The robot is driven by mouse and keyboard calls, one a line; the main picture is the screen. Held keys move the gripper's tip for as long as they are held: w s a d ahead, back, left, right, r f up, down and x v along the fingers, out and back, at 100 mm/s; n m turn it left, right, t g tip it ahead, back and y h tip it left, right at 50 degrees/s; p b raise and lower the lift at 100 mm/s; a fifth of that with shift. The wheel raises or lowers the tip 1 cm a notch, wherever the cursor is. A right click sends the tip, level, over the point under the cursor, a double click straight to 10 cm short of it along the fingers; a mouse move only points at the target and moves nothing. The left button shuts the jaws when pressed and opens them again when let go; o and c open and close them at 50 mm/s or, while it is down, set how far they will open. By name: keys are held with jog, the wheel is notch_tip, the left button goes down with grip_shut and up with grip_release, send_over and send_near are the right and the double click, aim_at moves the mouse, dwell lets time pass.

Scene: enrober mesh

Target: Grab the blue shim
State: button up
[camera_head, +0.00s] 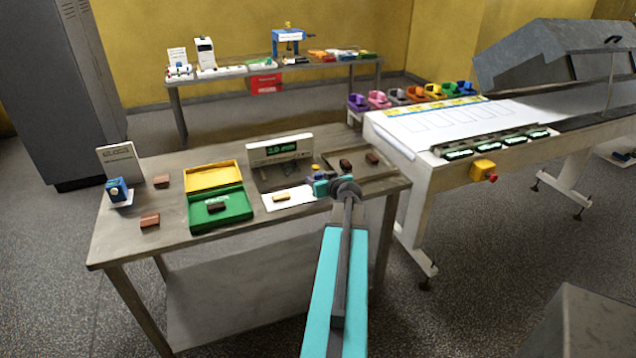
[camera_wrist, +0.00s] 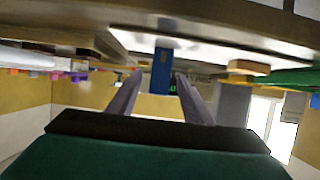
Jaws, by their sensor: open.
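A blue block, which looks like the blue shim (camera_wrist: 161,68), shows in the wrist view. It stands between the tips of my gripper (camera_wrist: 158,80), with visible space to either side of it. The fingers are apart, and I see no clear contact with the block. The wrist picture appears upside down, with the tabletop along its upper edge. In the head view my gripper (camera_head: 327,187) is low over the right part of the near table (camera_head: 240,238). A small blue patch (camera_head: 320,187) shows at its tip, mostly hidden by the wrist.
A green case (camera_head: 232,214) lies left. The white conveyor (camera_head: 415,160) stands right; a yellow box with red knob (camera_head: 482,170) projects from it.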

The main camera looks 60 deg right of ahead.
aim_at(319, 178)
jog(key=shift+w, duration=0.1)
dwell(0.3)
jog(key=shift+p+x, duration=1.2)
jog(key=shift+x, duration=0.3)
jog(key=shift+p+x, duration=0.4)
jog(key=shift+x, duration=0.65)
jog(key=c, duration=1.1)
jog(key=shift+r, duration=0.15)
jog(key=shift+c, duration=0.2)
